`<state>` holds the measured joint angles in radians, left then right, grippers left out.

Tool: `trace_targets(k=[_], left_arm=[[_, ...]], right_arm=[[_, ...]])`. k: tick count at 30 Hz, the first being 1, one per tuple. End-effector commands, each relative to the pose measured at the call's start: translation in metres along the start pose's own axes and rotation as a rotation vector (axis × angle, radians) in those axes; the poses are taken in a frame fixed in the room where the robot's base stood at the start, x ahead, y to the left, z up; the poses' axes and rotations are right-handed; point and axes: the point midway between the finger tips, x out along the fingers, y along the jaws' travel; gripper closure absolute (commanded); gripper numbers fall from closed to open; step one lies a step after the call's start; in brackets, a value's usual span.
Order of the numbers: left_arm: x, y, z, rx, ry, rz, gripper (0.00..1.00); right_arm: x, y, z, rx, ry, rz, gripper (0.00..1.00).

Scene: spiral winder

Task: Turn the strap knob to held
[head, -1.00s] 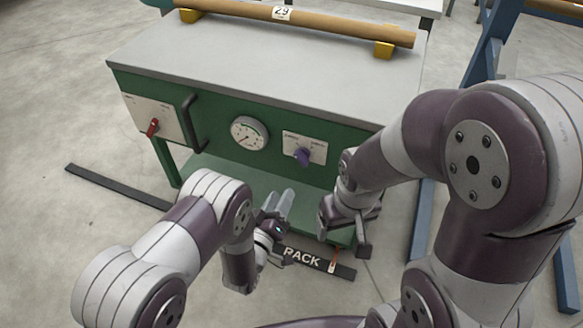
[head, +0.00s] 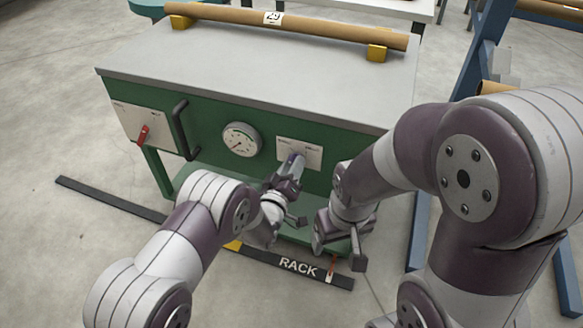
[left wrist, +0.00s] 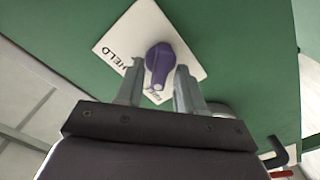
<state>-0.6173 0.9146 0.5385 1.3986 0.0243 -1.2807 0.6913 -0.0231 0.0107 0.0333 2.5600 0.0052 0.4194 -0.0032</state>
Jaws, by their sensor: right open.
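The purple strap knob (left wrist: 159,64) sits on a white plate (left wrist: 140,28) on the green cabinet front. In the left wrist view the word HELD is at the plate's left; another word is partly hidden below the knob. My left gripper (left wrist: 159,82) is open, with its fingertips on either side of the knob's lower part. I cannot tell if they touch it. In the head view the gripper (head: 292,169) covers most of the knob, and the plate (head: 311,154) shows beside it. My right gripper (head: 340,240) is open and empty, low at the cabinet's right front.
A round gauge (head: 241,139) is left of the knob plate. Further left are a black handle (head: 184,130) and a red lever (head: 142,135). A cardboard tube (head: 320,29) lies on yellow blocks on the bench top. A RACK strip (head: 298,266) lies on the floor.

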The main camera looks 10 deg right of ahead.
Motion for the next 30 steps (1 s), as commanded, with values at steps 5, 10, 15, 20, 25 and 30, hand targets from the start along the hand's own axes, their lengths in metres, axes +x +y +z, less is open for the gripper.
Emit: trace_targets(k=[5,10,15,20,25,30], left_arm=[[-0.0002,0.0,0.0,0.0,0.0,0.0,1.0],[-0.0003,-0.0001,0.0,0.006,0.0,0.0,1.0],[-0.0002,0.0002,-0.0001,0.047,0.001,0.0,1.0],[-0.0004,0.0005,0.0003,0.137,0.0,0.0,1.0],[-0.0005,0.0011,0.0006,0.28,0.0,0.0,1.0],[-0.0006,0.0018,0.0011,0.442,0.0,0.0,1.0]], right_arm=[[0.0,0.0,0.0,0.0,0.0,0.0,0.22],[0.0001,0.0,0.0,0.0,0.0,0.0,0.22],[0.0006,0.0,0.0001,0.0,0.0,0.0,0.22],[0.0016,0.0,0.0002,0.0,0.0,0.0,0.22],[0.0029,0.0,0.0004,0.0,0.0,0.0,0.22],[0.0042,0.0,0.0005,0.0,0.0,0.0,0.22]])
